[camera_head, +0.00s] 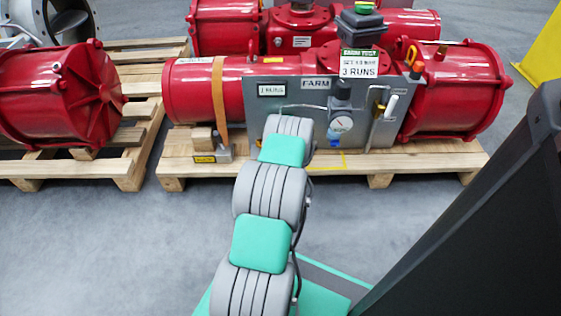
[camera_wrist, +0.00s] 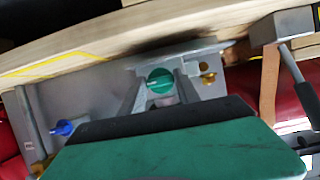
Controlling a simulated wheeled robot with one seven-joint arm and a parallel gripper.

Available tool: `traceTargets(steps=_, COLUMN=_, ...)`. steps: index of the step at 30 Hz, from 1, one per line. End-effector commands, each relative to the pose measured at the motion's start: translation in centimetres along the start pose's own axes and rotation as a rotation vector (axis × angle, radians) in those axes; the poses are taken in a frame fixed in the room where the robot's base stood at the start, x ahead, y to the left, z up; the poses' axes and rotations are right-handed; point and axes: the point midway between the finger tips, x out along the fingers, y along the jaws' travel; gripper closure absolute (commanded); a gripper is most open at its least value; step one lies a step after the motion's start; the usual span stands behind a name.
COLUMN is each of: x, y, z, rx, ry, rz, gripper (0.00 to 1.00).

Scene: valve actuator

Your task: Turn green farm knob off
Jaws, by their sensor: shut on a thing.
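The green knob (camera_wrist: 160,80) shows in the wrist view as a round disc with a pale line across it, on the grey panel (camera_wrist: 95,92). My gripper (camera_wrist: 161,90) has its two grey fingers on either side of the knob and is shut on it. The green-and-black gripper body covers the lower middle of the wrist view. In the head view my arm reaches the front of the grey FARM panel (camera_head: 262,120). There the arm hides the knob and the fingers.
The panel fronts a red actuator (camera_head: 455,95) on a wooden pallet (camera_head: 430,165). A gauge (camera_head: 341,123) is right of my arm. Open floor (camera_head: 110,250) lies left.

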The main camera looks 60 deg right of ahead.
Motion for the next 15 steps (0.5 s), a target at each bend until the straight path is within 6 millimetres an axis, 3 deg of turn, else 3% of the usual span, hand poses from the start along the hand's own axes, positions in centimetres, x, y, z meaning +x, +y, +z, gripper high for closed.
traceTargets(steps=11, x=0.17, y=0.51, z=-0.37, rx=0.001, ry=0.008, rz=0.007, gripper=1.00)
traceTargets(steps=12, x=0.17, y=0.51, z=-0.37, rx=0.001, ry=0.008, rz=0.007, gripper=0.59)
traceTargets(steps=15, x=0.16, y=0.38, z=-0.36, rx=0.001, ry=0.008, rz=0.005, gripper=0.51)
